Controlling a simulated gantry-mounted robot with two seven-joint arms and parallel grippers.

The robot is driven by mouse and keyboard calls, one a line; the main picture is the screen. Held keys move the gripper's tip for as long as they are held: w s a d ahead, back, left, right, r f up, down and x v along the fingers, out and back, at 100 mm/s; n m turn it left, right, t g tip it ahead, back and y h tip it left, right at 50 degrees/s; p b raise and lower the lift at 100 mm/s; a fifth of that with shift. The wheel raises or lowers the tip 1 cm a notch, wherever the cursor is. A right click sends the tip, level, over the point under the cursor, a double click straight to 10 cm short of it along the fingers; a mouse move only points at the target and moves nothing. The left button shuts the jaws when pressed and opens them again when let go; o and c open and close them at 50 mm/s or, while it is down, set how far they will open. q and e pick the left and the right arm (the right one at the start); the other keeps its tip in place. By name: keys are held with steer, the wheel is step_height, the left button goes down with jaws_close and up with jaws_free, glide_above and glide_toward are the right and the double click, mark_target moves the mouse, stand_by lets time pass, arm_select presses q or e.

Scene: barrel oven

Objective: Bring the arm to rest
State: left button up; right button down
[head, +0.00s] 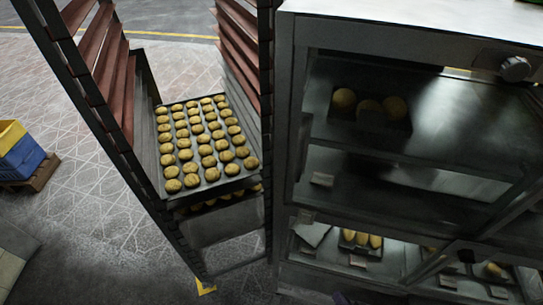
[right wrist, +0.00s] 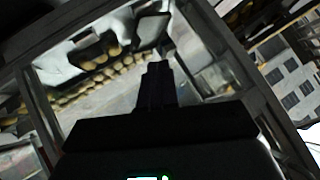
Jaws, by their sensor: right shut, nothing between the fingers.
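My right gripper (right wrist: 157,70) shows in the right wrist view as a dark silhouette, its fingers together and empty. In that view it is in front of a framed glass pane or opening, with round rolls in rows beyond; I cannot tell whether it touches the frame. In the head view I cannot make the right gripper out clearly; a small dark shape sits at the bottom edge. My left gripper is in neither view.
A rack (head: 140,180) holds a tray of rolls (head: 205,140), with another tray below it. On the right stands a metal cabinet (head: 300,100) with shelves, more baked goods and a knob (head: 515,68). Blue and yellow crates (head: 20,155) sit at far left. Tiled floor (head: 100,215) is clear between.

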steer(key=s+d+r+n+g+h, duration=0.25)
steer(key=s+n+g, duration=0.3)
steer(key=s, duration=0.35)
step_height(320, 180, up, 26)
steer(key=p, duration=2.6)
steer(key=shift+s+d+f+g, duration=0.25)
steer(key=shift+d+g, duration=0.1)
steer(key=shift+g, duration=0.1)
steer(key=shift+y, duration=0.25)
